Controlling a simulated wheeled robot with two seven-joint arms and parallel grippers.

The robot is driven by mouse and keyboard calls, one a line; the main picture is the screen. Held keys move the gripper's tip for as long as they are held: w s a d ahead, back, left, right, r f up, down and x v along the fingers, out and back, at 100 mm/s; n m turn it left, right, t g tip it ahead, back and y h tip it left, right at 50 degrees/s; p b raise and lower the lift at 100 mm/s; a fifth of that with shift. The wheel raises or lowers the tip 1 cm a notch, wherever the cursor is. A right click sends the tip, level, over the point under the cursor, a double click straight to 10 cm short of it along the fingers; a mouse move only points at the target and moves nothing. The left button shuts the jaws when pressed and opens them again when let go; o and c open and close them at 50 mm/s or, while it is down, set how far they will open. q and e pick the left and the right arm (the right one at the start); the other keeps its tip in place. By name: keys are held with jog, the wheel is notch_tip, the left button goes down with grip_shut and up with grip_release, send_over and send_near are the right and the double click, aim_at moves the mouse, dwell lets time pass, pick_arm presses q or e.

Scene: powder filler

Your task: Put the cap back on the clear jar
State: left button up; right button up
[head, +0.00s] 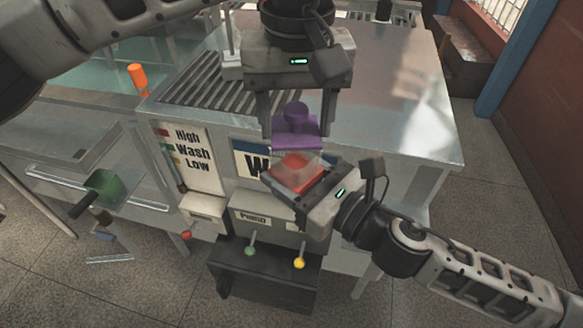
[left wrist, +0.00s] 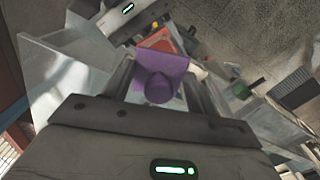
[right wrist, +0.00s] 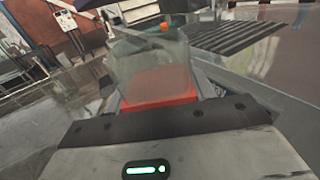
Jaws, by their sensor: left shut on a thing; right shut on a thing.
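The purple cap (head: 296,128) has a square plate and a round knob. My left gripper (head: 297,134) is shut on it, and the cap also shows between the fingers in the left wrist view (left wrist: 160,77). The clear jar (head: 312,160) with red contents is held by my right gripper (head: 290,181), just below the cap. In the right wrist view the jar (right wrist: 150,60) is see-through above its red contents (right wrist: 160,86). The cap is directly above the jar's upper part in the head view. I cannot tell whether the two touch.
A metal worktop (head: 390,105) with dark slats lies behind the grippers.

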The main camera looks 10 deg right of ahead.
pick_arm(q)
jog(key=shift+s+r, duration=0.1)
jog(key=shift+s, duration=0.1)
dwell(0.3)
dwell(0.3)
jog(key=shift+f, duration=0.95)
jog(key=shift+f, duration=0.7)
jog(key=o, duration=1)
jog(key=shift+r, duration=0.15)
notch_tip(320, 180, up, 12)
jog(key=shift+f, duration=0.1)
